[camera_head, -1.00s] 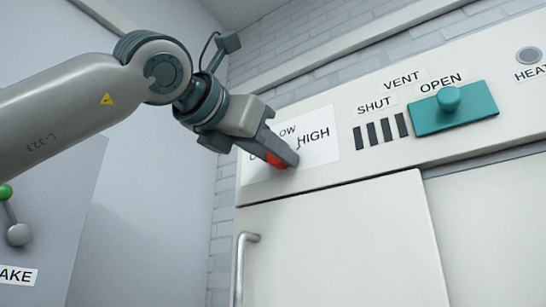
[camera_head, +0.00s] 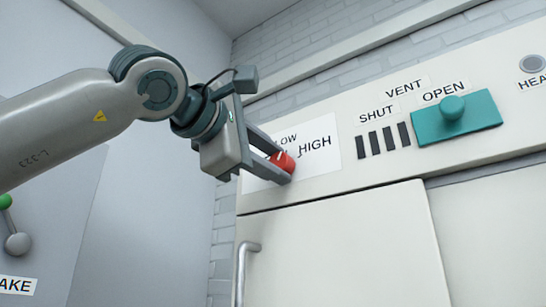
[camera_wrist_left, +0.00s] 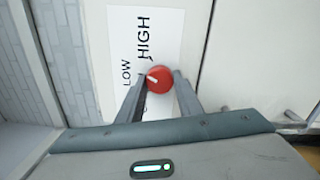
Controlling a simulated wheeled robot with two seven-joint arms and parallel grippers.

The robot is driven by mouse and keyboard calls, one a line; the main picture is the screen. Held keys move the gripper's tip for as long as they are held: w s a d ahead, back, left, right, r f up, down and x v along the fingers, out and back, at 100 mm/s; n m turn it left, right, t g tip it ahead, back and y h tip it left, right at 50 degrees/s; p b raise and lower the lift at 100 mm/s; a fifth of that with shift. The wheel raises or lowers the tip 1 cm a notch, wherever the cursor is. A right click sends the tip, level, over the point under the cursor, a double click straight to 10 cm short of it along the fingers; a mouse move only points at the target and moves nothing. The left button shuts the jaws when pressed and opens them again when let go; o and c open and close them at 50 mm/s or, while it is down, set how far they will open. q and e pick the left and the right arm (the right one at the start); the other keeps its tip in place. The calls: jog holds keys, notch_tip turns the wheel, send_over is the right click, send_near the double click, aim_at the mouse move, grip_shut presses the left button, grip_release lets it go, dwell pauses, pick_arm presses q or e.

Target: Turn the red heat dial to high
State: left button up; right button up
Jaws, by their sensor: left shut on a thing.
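The red heat dial (camera_head: 285,161) is on a white label plate on the cream panel, with LOW above it and HIGH to its right. My left gripper (camera_head: 279,165) has one finger above the dial and one below, and is shut on it. The left wrist view also shows the dial (camera_wrist_left: 160,80) between the fingertips. Its white pointer mark faces left there, toward the LOW side and away from HIGH. The lower left of the label plate is hidden behind the gripper. My right gripper is not in view.
A teal vent slider (camera_head: 455,118) sits under OPEN to the right, beside dark vent slots (camera_head: 383,140). A cream door (camera_head: 340,250) with a metal handle (camera_head: 242,268) is below.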

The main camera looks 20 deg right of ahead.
pick_arm(q)
jog(key=m+p, duration=0.1)
jog(key=m, duration=0.2)
jog(key=shift+r+m, duration=0.1)
jog(key=shift+m, duration=0.3)
jog(key=shift+m+p, duration=0.55)
jog(key=shift+m, duration=0.95)
jog(key=o, duration=1)
jog(key=shift+o, duration=0.2)
